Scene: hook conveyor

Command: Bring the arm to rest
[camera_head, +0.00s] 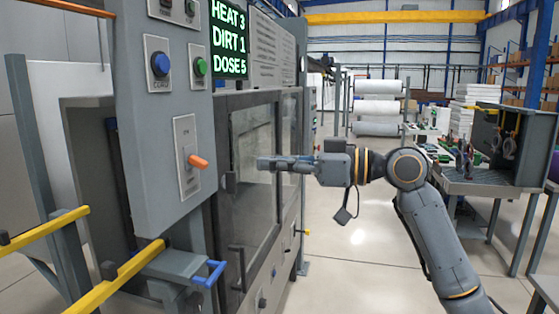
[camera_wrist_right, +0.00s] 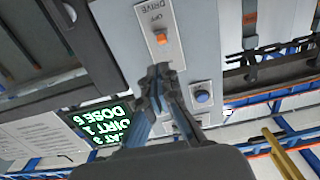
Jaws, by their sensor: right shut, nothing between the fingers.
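My right arm (camera_head: 430,225) comes in from the lower right of the head view and stretches left toward the machine. My right gripper (camera_head: 265,163) is shut and empty, in front of the machine's glass door (camera_head: 252,170) in the picture. It is to the right of the orange-tipped lever (camera_head: 197,161) on the grey control panel (camera_head: 160,110). In the right wrist view the closed fingers (camera_wrist_right: 158,75) point toward the panel, just below the orange tip (camera_wrist_right: 161,38) there. I cannot tell the exact gap. My left gripper is not in view.
The panel has a blue button (camera_head: 160,64), a green button (camera_head: 200,67) and a display (camera_head: 229,40) reading HEAT 3, DIRT 1, DOSE 5. Yellow rails (camera_head: 115,280) and a blue handle (camera_head: 209,272) jut out at lower left. A workbench (camera_head: 480,184) stands right; open floor (camera_head: 350,260) lies between.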

